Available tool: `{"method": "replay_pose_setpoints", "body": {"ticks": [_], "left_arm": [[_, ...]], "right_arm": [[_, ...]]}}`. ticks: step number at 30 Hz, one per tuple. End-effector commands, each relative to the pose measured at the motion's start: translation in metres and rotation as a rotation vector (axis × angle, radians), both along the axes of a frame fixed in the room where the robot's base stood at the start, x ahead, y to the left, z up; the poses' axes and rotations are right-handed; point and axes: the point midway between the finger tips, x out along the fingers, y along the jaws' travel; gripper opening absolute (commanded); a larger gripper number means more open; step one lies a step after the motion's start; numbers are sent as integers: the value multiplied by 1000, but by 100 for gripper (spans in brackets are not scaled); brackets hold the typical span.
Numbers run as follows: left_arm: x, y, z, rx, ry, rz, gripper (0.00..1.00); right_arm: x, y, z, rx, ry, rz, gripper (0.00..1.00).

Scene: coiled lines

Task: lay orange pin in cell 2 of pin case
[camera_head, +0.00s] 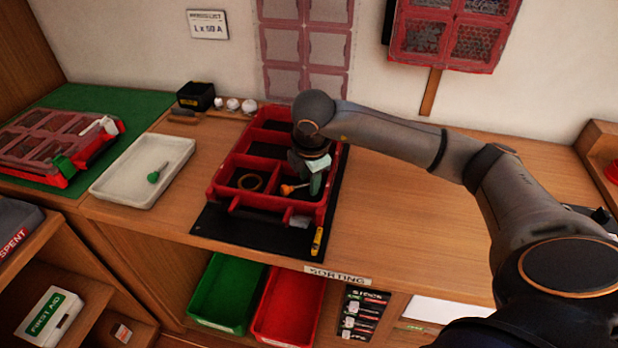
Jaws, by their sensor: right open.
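The pin case (213,187) is a red open box with several black-bottomed cells, on a dark mat on the bench. The orange pin (289,189) shows at the front right cell of the case, its head to the left, close beside my right gripper's fingers. My right gripper (309,181) points down over that cell and is open. Its fingers and wrist hide part of the cell and the pin's far end; I cannot tell whether they touch. Cell numbers cannot be read. My left gripper is not in view.
A brass ring (250,182) lies in the front left cell. A white tray (131,187) holds a green-handled pin (155,176). A yellow marker-like item (317,241) lies on the dark mat (262,235). A black box (196,95) stands behind. The bench right of the case is clear.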

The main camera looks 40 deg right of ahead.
Motion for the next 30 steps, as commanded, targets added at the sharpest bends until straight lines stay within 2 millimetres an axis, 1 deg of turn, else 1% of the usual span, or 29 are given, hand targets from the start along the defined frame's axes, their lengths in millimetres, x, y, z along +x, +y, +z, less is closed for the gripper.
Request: {"method": "replay_pose_setpoints", "body": {"ticks": [4,5,7,15,21,24,30], "left_arm": [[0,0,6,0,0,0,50],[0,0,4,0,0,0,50],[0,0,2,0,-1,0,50],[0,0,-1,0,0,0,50],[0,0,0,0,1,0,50],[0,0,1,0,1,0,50],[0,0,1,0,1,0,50]], "right_arm": [[0,0,6,0,-1,0,41],[0,1,8,1,-3,1,41],[-2,2,18,0,-5,2,41],[-17,11,75,1,-7,3,41],[-26,16,108,-1,-4,1,41],[-28,17,115,0,-2,1,41],[-30,17,119,0,0,0,41]]}}
